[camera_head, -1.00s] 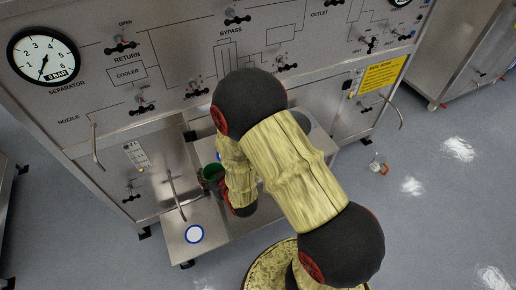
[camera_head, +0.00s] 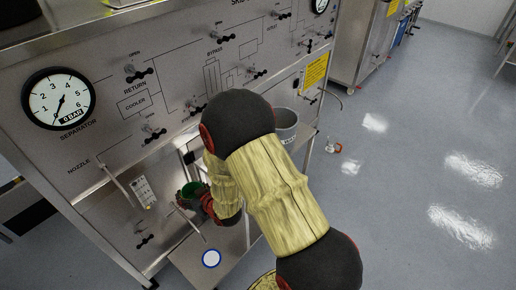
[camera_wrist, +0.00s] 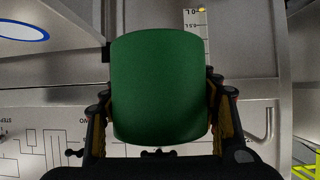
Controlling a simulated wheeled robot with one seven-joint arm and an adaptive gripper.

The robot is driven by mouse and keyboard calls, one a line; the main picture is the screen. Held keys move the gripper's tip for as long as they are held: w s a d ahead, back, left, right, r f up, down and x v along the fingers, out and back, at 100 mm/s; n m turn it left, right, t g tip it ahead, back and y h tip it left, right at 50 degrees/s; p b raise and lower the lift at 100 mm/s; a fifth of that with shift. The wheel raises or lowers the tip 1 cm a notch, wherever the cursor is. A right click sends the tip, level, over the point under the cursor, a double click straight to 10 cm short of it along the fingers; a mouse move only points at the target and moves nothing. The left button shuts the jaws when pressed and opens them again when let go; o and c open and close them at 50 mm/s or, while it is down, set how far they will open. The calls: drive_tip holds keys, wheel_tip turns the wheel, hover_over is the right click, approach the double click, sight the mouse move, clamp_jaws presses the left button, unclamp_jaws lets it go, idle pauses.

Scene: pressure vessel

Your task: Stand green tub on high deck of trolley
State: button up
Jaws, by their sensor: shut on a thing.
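The green tub (camera_head: 193,188) is between the fingers of my gripper (camera_head: 196,203), in front of the steel rig and above the trolley. In the wrist view the tub (camera_wrist: 160,87) fills the middle, with a finger of my gripper (camera_wrist: 161,112) on each side, shut on it. The trolley's bare steel deck (camera_head: 230,243) lies below and in front of the gripper. My arm hides much of the trolley, so I cannot tell its deck levels clearly. The tub's underside is hidden in the head view.
A white disc with a blue rim (camera_head: 211,258) lies on the trolley deck. A grey bucket (camera_head: 286,127) stands behind my arm. The rig's panel (camera_head: 190,70) rises close behind, with a pipe handle (camera_head: 120,190) at left. Open floor (camera_head: 420,190) lies to the right.

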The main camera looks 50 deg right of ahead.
drive_tip(key=d+r, duration=0.2)
drive_tip(key=d, duration=0.6)
drive_tip(key=d+r, duration=0.2)
drive_tip(key=d, duration=0.7)
drive_tip(key=shift+s, duration=0.4)
drive_tip(key=shift+o, duration=0.2)
drive_tip(key=s+d+b, duration=0.1)
drive_tip(key=s+d, duration=0.8)
drive_tip(key=d, duration=0.5)
drive_tip(key=shift+s+d+r+n+y, duration=0.15)
drive_tip(key=shift+s+d+n+y, duration=0.05)
drive_tip(key=shift+s+n+y, duration=0.15)
drive_tip(key=b+x, duration=0.3)
drive_tip(key=x, duration=0.6)
drive_tip(key=shift+w+a, duration=0.35)
drive_tip(key=shift+a, duration=0.1)
drive_tip(key=w+f, duration=0.1)
drive_tip(key=w+f+b, duration=0.1)
drive_tip(key=w+f, duration=0.1)
drive_tip(key=w+f+b, duration=0.1)
drive_tip(key=f, duration=0.1)
drive_tip(key=shift+w+a+f, duration=0.1)
drive_tip(key=shift+w+a, duration=0.15)
drive_tip(key=shift+a, duration=0.15)
drive_tip(key=shift+c, duration=0.2)
drive_tip(key=shift+w+f+b, duration=0.2)
drive_tip(key=shift+f+b, duration=0.9)
drive_tip(key=shift+f, duration=0.6)
drive_tip(key=shift+f, duration=0.15)
